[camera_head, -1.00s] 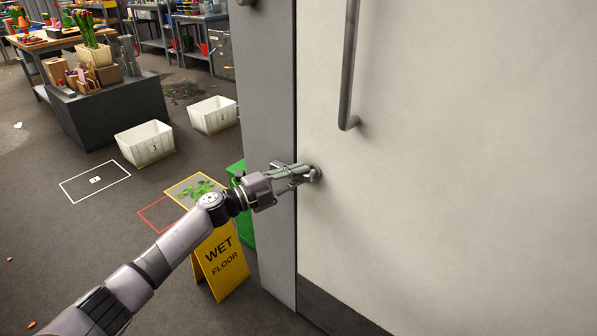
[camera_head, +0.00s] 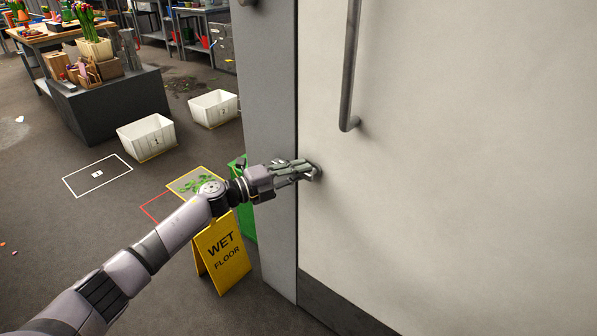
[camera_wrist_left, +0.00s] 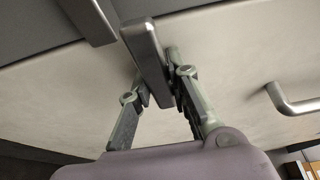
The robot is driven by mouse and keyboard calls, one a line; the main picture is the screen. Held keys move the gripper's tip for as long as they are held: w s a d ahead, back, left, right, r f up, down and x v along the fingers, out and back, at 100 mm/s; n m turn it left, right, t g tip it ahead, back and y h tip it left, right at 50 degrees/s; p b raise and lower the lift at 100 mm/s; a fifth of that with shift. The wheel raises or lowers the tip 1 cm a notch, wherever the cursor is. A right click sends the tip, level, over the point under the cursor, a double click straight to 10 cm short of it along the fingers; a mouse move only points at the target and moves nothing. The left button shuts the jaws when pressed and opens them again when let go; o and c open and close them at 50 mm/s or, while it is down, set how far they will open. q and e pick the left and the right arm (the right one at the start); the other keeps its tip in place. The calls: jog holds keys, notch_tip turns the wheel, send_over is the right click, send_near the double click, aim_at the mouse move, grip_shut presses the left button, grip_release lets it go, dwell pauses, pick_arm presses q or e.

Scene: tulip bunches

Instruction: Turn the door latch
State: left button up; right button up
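The door latch (camera_wrist_left: 146,50) is a short grey metal bar on the pale door (camera_head: 450,190), near its left edge. In the left wrist view the latch lies between the two fingers of my left gripper (camera_wrist_left: 160,88), which close on it from both sides. In the head view my left gripper (camera_head: 300,170) is at the latch and its fingers hide most of it; a dark round end (camera_head: 317,172) shows at the fingertips. The door looks shut against its grey frame (camera_head: 272,100). My right gripper is not in view.
A long vertical pull handle (camera_head: 349,70) is on the door above and right of the latch. A yellow wet floor sign (camera_head: 222,255) and a green object (camera_head: 249,222) stand left of the frame. White bins (camera_head: 147,136) stand on the floor farther back.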

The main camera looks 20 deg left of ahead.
pick_arm(q)
jog(key=o, duration=0.5)
jog(key=v, duration=1.2)
